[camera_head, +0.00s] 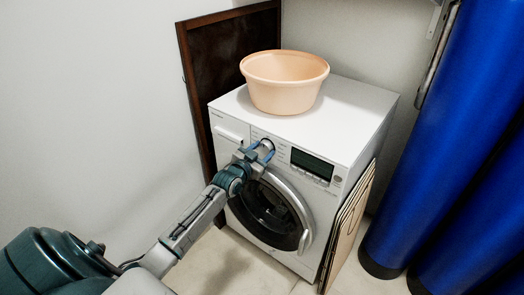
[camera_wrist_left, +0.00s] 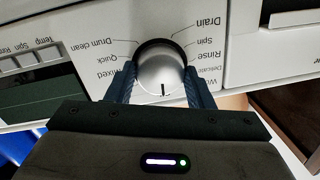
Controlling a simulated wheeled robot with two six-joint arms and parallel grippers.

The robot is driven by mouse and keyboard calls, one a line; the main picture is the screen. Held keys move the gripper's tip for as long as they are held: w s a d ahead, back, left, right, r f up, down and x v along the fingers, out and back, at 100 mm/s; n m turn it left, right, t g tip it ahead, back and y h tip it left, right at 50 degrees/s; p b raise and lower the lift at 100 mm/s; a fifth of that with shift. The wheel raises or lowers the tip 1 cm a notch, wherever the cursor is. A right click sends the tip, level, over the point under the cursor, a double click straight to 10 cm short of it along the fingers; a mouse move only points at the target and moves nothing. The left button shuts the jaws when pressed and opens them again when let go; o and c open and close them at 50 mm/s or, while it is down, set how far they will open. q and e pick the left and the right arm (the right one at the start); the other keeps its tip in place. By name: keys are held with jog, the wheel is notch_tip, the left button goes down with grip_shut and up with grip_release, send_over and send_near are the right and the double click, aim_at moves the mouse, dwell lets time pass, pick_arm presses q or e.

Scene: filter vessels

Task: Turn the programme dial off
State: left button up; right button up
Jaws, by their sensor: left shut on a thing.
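The programme dial (camera_wrist_left: 160,72) is a round silver knob on the front panel of the white washing machine (camera_head: 360,105). In the left wrist view its dark pointer line faces the bottom of the picture, and labels such as Drain, Spin, Rinse, Quick and Drum clean ring it. My left gripper (camera_wrist_left: 160,88) is shut on the dial, with one blue finger on each side. In the head view the left gripper (camera_head: 262,150) reaches the panel and mostly covers the dial. My right gripper is not in view.
A peach basin (camera_head: 284,85) stands on the machine. The display (camera_head: 312,164) is right of the dial, the round door (camera_head: 270,212) below. Folded boards (camera_head: 346,225) lean on the right side, near blue cylinders (camera_head: 440,140). A dark framed panel (camera_head: 215,60) stands behind.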

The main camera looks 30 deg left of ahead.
pick_arm(q)
jog(key=shift+n, duration=0.3)
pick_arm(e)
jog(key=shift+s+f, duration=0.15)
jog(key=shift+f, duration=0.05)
pick_arm(q)
jog(key=o, duration=1)
jog(key=shift+c, duration=0.2)
jog(key=shift+s, duration=0.1)
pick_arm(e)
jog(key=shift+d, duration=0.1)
